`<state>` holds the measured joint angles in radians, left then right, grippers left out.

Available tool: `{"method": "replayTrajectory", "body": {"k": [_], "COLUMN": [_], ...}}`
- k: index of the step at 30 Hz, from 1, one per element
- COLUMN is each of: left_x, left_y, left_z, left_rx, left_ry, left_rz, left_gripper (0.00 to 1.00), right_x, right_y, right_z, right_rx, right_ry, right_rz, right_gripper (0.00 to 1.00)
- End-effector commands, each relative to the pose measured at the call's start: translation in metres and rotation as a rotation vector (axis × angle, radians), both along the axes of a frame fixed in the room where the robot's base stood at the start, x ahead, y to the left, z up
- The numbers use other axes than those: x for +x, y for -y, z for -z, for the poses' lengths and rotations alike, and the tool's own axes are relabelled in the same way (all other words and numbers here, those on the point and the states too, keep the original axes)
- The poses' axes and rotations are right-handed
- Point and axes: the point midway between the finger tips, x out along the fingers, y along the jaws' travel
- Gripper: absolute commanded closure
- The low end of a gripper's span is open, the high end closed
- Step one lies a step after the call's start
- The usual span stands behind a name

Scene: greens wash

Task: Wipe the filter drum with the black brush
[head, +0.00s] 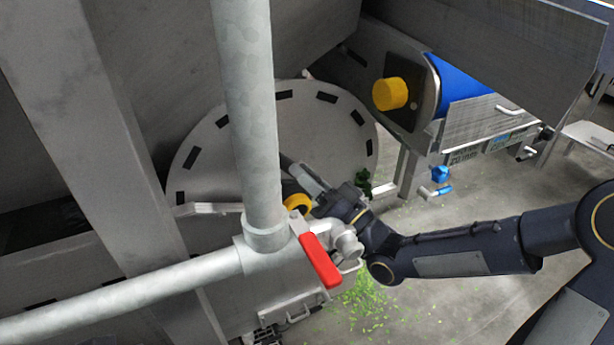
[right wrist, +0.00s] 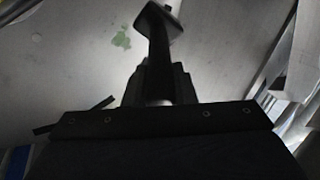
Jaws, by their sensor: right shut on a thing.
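The filter drum (head: 325,130) is a large grey round face with black slots around its rim, in the middle of the head view; a grey pipe hides part of it. My right gripper (head: 318,188) is in front of the drum's lower part, partly behind the pipework. It is shut on the black brush (right wrist: 160,50), whose dark handle runs up from the jaws to a wider head in the right wrist view. Behind the brush is a pale grey surface with green smears (right wrist: 121,40). I cannot tell whether the brush touches the drum. My left gripper is not in view.
A grey vertical pipe (head: 250,110) and a valve with a red lever (head: 321,260) stand close to my right forearm. A yellow knob (head: 390,94) is at the upper right. Green scraps (head: 365,300) lie on the floor below.

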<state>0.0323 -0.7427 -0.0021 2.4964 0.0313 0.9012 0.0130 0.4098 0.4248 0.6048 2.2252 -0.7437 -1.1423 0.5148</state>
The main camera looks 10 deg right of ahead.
Motion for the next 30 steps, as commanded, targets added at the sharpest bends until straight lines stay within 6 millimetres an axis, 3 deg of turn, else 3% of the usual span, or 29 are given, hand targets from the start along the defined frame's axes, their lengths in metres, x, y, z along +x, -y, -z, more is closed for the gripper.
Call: {"method": "replayTrajectory", "body": {"k": [1,3,19,30], "left_x": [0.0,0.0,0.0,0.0], "left_y": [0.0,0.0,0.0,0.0], "left_z": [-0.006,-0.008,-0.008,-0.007], "left_rx": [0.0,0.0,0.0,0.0], "left_ry": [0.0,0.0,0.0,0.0], "left_rz": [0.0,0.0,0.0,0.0], "left_gripper": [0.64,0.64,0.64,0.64], "right_x": [-0.008,-0.007,-0.007,-0.001], "right_y": [-0.006,-0.001,0.01,0.034], "right_z": [-0.024,-0.025,-0.021,-0.013], "right_rx": [0.025,0.026,0.024,0.022], "right_ry": [0.045,0.043,0.037,0.03], "right_rz": [-0.033,-0.034,-0.041,-0.033], "right_gripper": [1.0,1.0,1.0,1.0]}}
